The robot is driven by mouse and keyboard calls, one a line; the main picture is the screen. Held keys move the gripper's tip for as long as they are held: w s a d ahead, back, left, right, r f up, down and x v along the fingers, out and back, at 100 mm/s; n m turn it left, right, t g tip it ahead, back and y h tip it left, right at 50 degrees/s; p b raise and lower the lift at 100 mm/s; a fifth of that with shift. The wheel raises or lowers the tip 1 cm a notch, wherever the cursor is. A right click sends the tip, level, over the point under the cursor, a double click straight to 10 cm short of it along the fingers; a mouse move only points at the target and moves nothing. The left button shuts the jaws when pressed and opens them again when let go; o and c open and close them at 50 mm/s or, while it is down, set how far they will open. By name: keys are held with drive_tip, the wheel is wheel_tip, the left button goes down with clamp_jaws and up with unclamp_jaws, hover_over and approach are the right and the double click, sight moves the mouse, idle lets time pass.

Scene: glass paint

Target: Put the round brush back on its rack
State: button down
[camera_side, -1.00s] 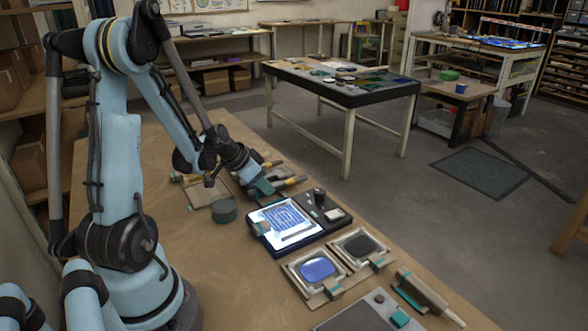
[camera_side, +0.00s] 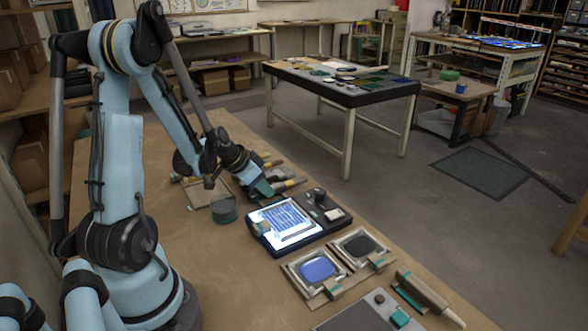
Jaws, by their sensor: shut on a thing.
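My gripper (camera_side: 264,188) is at the end of the blue arm, low over the far part of the workbench, just behind the lit panel. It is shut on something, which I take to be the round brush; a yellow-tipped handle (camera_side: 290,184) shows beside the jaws. I cannot tell whether that handle is the held one. Other yellow-ended tools (camera_side: 270,163) lie just beyond the gripper, where the brush rack seems to be. The rack itself is mostly hidden by my gripper and arm.
The lit panel (camera_side: 272,240) with dark knobs lies in front of the gripper. A dark green round pot (camera_side: 223,209) stands to its left. Two framed pads, one blue (camera_side: 317,269) and one black (camera_side: 360,245), lie nearer. The bench (camera_side: 205,275) is clear at left.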

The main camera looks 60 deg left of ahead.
drive_tip(key=shift+f, duration=0.1)
drive_tip(key=c, duration=0.9)
unclamp_jaws()
drive_tip(key=v, duration=1.1)
drive_tip(key=w+d+r, duration=0.1)
drive_tip(key=d, duration=1)
drive_tip(key=w+d+r, duration=0.1)
drive_tip(key=d+r, duration=0.1)
drive_tip(key=d, duration=0.9)
drive_tip(key=shift+w+d+r, duration=0.15)
drive_tip(key=shift+w+r, duration=0.05)
